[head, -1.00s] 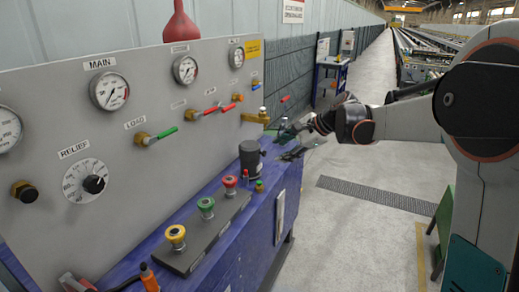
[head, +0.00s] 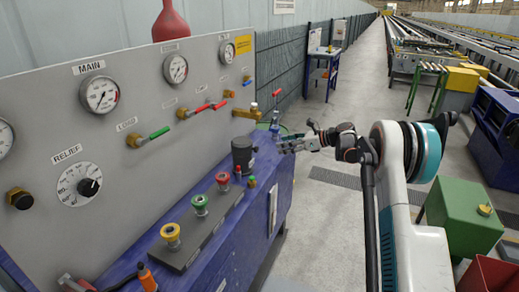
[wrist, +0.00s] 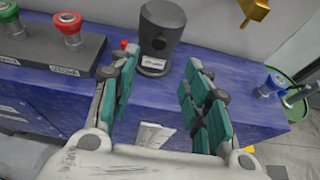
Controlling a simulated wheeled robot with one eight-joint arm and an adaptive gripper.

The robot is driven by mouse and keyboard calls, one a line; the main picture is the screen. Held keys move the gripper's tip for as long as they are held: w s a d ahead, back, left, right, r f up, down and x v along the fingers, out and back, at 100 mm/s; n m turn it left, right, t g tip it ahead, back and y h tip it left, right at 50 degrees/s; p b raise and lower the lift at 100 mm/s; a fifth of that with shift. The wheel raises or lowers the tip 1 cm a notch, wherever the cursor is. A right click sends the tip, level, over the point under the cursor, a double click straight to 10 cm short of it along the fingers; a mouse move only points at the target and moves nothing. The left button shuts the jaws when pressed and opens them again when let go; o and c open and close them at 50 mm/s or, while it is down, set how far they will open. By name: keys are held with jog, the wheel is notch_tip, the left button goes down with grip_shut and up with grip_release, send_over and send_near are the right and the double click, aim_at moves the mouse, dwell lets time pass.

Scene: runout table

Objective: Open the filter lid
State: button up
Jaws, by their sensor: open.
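The filter (head: 242,155) is a dark grey cylinder standing on the blue bench, right of the row of coloured knobs. In the wrist view the filter (wrist: 160,38) stands upright with a white label on its base. Its lid (wrist: 164,12) is the dark top, partly cut by the frame edge, and looks closed. My gripper (head: 284,146) is to the right of the filter in the head view, apart from it. In the wrist view my gripper (wrist: 158,80) is open and empty, its green-padded fingers pointing towards the filter with a gap between.
Red (head: 222,180), green (head: 199,204) and yellow (head: 170,235) knobs stand on a dark strip. The grey gauge panel (head: 120,160) rises behind the bench (head: 225,240). A brass spout (head: 246,113) juts out above the filter. A blue-topped fitting (wrist: 270,86) stands at the bench's right end.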

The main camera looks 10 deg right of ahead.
jog(key=b, duration=0.3)
send_near(245, 146)
jog(key=w+a+f, duration=0.1)
jog(key=w+f, duration=0.4)
jog(key=w, duration=0.1)
jog(key=shift+f, duration=0.4)
jog(key=shift+a, duration=0.1)
jog(key=shift+s, duration=0.1)
grip_shut()
